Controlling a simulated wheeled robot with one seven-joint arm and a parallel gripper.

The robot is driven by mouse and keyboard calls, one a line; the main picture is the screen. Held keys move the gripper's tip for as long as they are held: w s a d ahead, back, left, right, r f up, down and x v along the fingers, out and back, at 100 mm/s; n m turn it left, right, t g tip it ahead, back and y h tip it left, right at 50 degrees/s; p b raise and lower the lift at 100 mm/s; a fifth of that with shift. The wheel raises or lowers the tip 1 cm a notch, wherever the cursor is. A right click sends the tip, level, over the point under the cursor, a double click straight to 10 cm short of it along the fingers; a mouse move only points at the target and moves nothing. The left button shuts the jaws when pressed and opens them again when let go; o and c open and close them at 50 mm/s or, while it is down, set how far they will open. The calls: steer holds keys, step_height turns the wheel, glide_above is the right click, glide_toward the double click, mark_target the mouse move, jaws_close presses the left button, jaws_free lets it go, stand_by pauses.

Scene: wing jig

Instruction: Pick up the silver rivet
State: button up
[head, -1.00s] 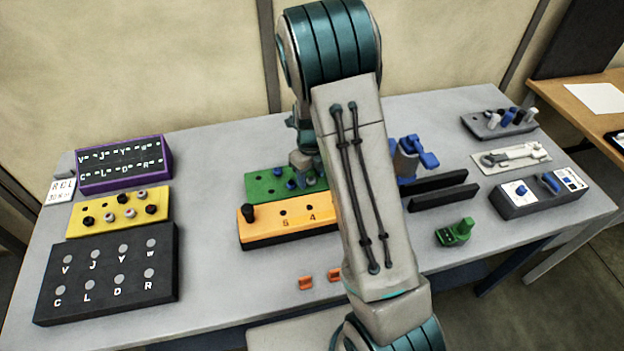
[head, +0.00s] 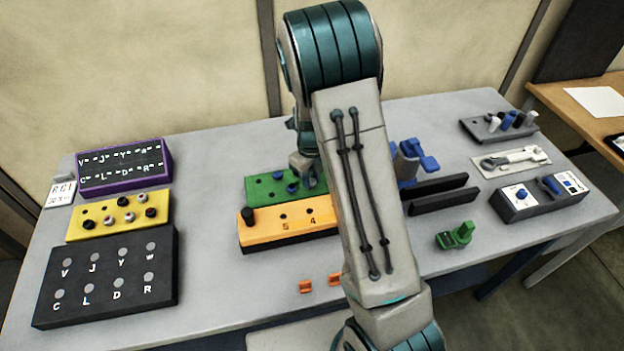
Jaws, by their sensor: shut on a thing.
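My gripper (head: 305,178) is low over the green block (head: 262,190), partly hidden by my own arm. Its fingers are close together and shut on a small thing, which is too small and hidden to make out. A blue piece (head: 292,187) sits in the green block just left of the fingers. The yellow block (head: 84,231) at the left holds several short rivets, some dark and some pale. A pale silver-looking rivet (head: 129,216) stands there, well apart from my gripper.
An orange block (head: 262,232) with a black knob stands in front of the green block. Dark rails (head: 440,193), a blue clamp (head: 420,158) and a green piece (head: 455,236) lie to the right. Two orange clips (head: 306,286) lie near the front. The table between the left boxes and the orange block is clear.

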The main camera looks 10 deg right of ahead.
mark_target(312, 182)
steer(key=r, duration=0.2)
steer(key=r+b, duration=0.1)
steer(key=shift+s+r, duration=0.3)
steer(key=shift+r, duration=0.05)
steer(key=s+r, duration=0.2)
steer(key=s, duration=0.1)
steer(key=s+d+r, duration=0.1)
steer(key=s+r, duration=0.1)
steer(key=s, duration=0.1)
steer(key=s+d+r+b, duration=0.1)
steer(key=s+r, duration=0.1)
steer(key=s, duration=0.1)
steer(key=shift+s+d, duration=0.1)
steer(key=shift+s, duration=0.25)
steer(key=shift+s+d+r, duration=0.1)
steer(key=shift+s+r, duration=0.2)
steer(key=shift+s, duration=0.3)
steer(key=shift+d+f, duration=0.1)
